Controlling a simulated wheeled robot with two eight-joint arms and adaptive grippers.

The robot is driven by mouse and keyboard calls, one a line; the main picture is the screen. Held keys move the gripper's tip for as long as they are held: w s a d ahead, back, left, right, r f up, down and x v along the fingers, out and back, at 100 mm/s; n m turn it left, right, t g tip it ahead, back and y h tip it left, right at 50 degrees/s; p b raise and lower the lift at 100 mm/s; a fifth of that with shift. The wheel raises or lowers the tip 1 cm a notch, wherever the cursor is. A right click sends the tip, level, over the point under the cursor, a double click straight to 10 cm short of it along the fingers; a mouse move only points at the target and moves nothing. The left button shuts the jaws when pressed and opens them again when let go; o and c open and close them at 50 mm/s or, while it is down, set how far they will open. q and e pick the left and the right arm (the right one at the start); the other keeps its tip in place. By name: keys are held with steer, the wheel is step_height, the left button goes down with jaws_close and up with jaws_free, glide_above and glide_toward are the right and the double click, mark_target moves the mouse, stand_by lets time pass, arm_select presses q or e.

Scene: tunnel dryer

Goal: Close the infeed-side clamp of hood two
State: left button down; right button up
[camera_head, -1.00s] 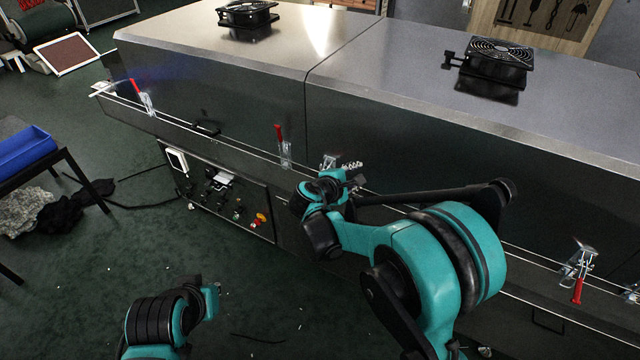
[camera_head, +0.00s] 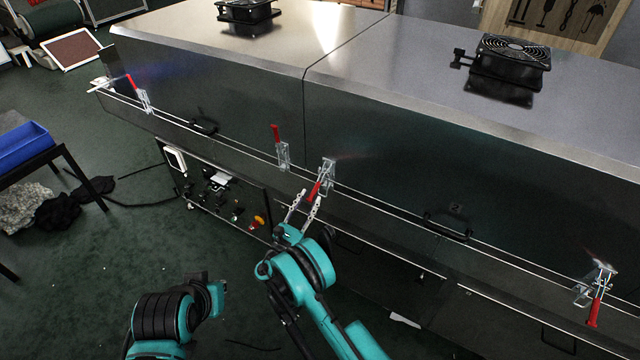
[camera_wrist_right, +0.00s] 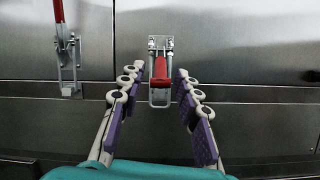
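The clamp in front of my right gripper (camera_head: 309,195) sits just right of the seam between the two hoods, low on the right-hand hood (camera_head: 440,165). Its red handle (camera_head: 314,191) points down and out. The wrist view shows the red handle (camera_wrist_right: 161,71) end-on, with a metal loop below it. My right gripper (camera_wrist_right: 158,80) is open, one finger either side of the handle, with gaps visible on both sides. The neighbouring clamp (camera_head: 282,152), left of the seam, has its red handle upright. My left arm shows at the lower left; its gripper is not visible.
A clamp (camera_head: 595,295) at the far right has its handle down; one (camera_head: 143,99) at the far left has its handle up. Black pull handles (camera_head: 447,228) stick out along the front. A control panel (camera_head: 222,190) lies below left. A blue bin (camera_head: 22,148) stands left.

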mark_target(320, 182)
steer(key=b+x, duration=0.1)
steer(key=x, duration=0.5)
steer(key=shift+w+d, duration=0.2)
steer(key=shift+r, duration=0.1)
steer(key=shift+c, duration=0.3)
jaws_close()
